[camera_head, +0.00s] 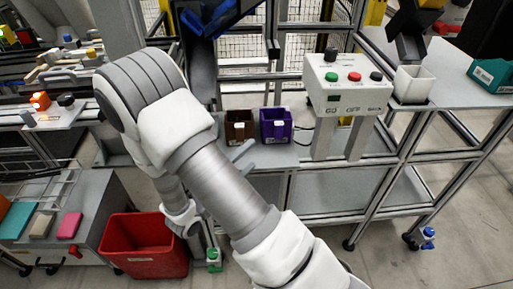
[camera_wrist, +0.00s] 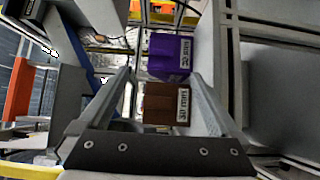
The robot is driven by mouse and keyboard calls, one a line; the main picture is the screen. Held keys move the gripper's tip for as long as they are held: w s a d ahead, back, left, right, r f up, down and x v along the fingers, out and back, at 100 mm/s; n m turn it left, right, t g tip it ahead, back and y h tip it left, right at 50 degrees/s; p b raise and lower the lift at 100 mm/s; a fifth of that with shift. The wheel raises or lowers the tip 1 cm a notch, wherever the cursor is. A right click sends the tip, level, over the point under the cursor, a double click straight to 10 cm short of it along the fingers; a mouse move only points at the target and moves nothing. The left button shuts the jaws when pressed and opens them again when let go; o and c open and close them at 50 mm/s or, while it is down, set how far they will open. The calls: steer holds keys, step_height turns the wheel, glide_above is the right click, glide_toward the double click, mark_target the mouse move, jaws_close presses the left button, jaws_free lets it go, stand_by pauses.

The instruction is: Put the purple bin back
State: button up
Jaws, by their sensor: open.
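The purple bin (camera_head: 275,127) stands upright on a grey shelf (camera_head: 268,155), just right of a brown bin (camera_head: 239,128). In the wrist view the purple bin (camera_wrist: 167,55) shows its labelled side beyond the brown bin (camera_wrist: 160,103). My gripper (camera_wrist: 162,75) is open, and its two fingers frame the bins in that view. Nothing is visibly held. In the head view only a grey finger part shows near the shelf's front edge; my arm hides the rest.
A white control box (camera_head: 347,85) with coloured buttons stands right of the bins. A white container (camera_head: 413,85) and a teal bin (camera_head: 492,74) are farther right. A red crate (camera_head: 145,245) is on the floor at lower left. Metal frame posts surround the shelf.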

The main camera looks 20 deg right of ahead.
steer(key=s+d+r+m+g+y, duration=0.2)
steer(key=s+d+r+m+g, duration=0.1)
steer(key=s+r+g, duration=0.3)
steer(key=s+d+r+m+g+y, duration=0.2)
steer(key=s+d+r+m+g, duration=0.25)
steer(key=s, duration=0.25)
steer(key=s+a+r+t+y, duration=0.5)
steer(key=a+r+y, duration=0.3)
steer(key=a+y, duration=0.2)
steer(key=shift+s+r+n+t+y, duration=0.3)
steer(key=shift+n+t+y, duration=0.2)
steer(key=shift+t, duration=0.15)
